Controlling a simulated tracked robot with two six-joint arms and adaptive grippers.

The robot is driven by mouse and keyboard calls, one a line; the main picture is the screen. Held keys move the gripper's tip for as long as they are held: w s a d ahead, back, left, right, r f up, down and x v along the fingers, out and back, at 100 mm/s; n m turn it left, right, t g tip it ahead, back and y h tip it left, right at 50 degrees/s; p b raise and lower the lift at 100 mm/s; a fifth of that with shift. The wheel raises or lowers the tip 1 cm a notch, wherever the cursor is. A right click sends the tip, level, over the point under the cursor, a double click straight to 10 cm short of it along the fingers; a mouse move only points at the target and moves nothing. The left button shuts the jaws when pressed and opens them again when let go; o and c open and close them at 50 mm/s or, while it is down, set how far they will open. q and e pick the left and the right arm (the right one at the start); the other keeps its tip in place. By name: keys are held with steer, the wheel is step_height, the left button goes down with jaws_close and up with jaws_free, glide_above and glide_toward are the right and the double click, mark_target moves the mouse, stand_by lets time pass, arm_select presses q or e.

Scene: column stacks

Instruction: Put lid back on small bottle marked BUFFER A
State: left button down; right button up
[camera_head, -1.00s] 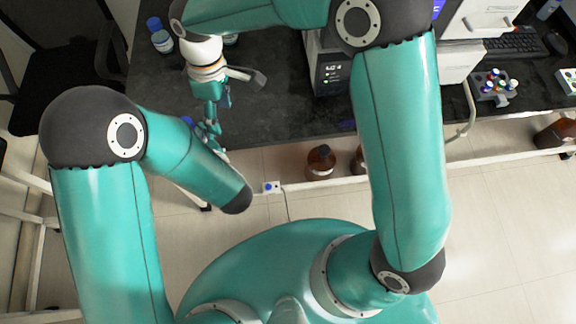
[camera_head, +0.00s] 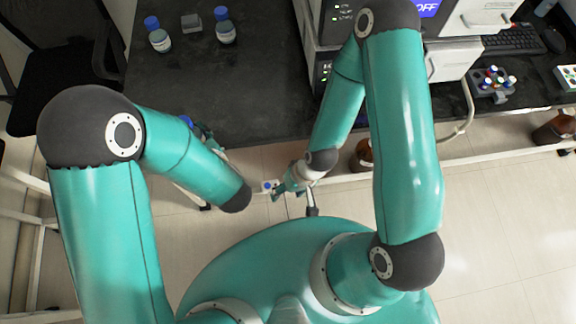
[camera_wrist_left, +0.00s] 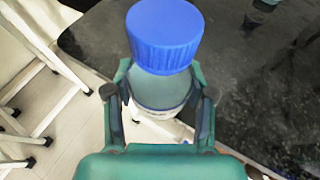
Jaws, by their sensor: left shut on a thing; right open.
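A small clear bottle (camera_wrist_left: 160,92) with a ribbed blue cap (camera_wrist_left: 165,36) is upright between the fingers of my left gripper (camera_wrist_left: 157,105) in the left wrist view. The cap sits on the bottle's top, and the bottle's label is not readable. In the head view the same blue cap (camera_head: 186,120) shows past my left forearm, which hides most of the bottle and the left gripper.
Two more blue-capped bottles stand at the back left of the dark bench (camera_head: 250,100): one on the left (camera_head: 160,40), one on the right (camera_head: 225,32). A small grey block (camera_head: 191,23) lies between them. Instruments (camera_head: 325,45) stand to the right. Brown bottles (camera_head: 362,157) are below the bench.

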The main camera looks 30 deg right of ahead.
stand_by(0.3)
arm_select(q)
steer(key=s+a+r+n+g+y, duration=0.2)
steer(key=a+n+g+y, duration=0.2)
steer(key=a+n+y, duration=0.4)
steer(key=a, duration=0.7)
steer(key=shift+a+g, duration=0.2)
steer(key=shift+g, duration=0.2)
